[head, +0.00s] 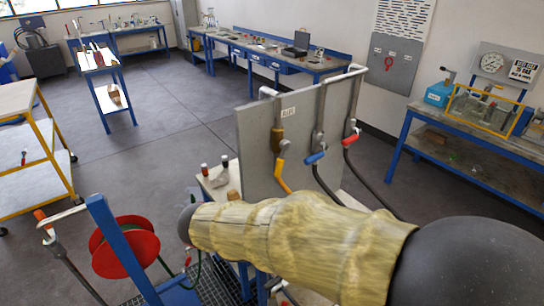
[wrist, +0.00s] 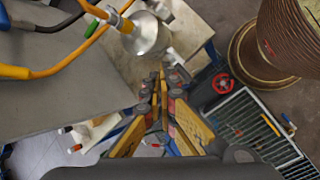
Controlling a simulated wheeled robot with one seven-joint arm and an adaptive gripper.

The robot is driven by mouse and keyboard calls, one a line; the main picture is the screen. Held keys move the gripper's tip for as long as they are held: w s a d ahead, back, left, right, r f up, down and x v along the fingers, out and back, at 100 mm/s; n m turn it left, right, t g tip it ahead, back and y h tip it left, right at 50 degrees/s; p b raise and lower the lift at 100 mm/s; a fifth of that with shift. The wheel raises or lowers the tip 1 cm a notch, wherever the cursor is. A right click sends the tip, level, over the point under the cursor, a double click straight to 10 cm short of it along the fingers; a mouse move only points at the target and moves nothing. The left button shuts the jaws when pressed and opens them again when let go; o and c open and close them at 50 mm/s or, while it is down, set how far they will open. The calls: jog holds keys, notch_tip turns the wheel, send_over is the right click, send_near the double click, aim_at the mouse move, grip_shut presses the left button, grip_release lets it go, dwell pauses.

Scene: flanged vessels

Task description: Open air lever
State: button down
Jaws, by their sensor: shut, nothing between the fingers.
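A grey upright panel (head: 258,150) in the head view carries a small label (head: 288,113) too small to read surely. Three levers are on it: a yellow-tipped one (head: 280,166), a blue-tipped one (head: 315,158) and a red-tipped one (head: 350,140). I cannot tell which is the air lever. In the wrist view, my gripper (wrist: 161,80) is shut and empty, pointing toward a pale bench top. A yellow hose or lever (wrist: 70,62) crosses at upper left, and a round metal part (wrist: 148,36) lies just beyond the fingertips. My gripper is hidden in the head view.
A red reel (head: 124,246) on a blue frame stands at lower left. The wrist view shows a brown drum-like body (wrist: 290,35), a red handwheel (wrist: 222,83) and a floor grating (wrist: 250,125) on the right. Open grey floor (head: 150,140) lies left of the panel.

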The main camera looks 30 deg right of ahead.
jog(key=w+r+n+t+h+p, duration=0.3)
jog(key=w+r+n+h, duration=0.3)
jog(key=w, duration=0.5)
jog(key=n+t, duration=0.2)
jog(key=n, duration=0.3)
send_near(279, 172)
jog(key=shift+h, duration=0.3)
jog(key=x, duration=0.6)
jog(key=shift+w+r+b, duration=0.25)
jog(key=shift+w+b, duration=0.1)
jog(key=shift+w, duration=0.1)
jog(key=shift+w+d+f, duration=0.2)
jog(key=shift+d+f, duration=0.3)
jog(key=shift+d, duration=0.35)
jog(key=shift+s+f, duration=0.1)
jog(key=shift+a, duration=0.15)
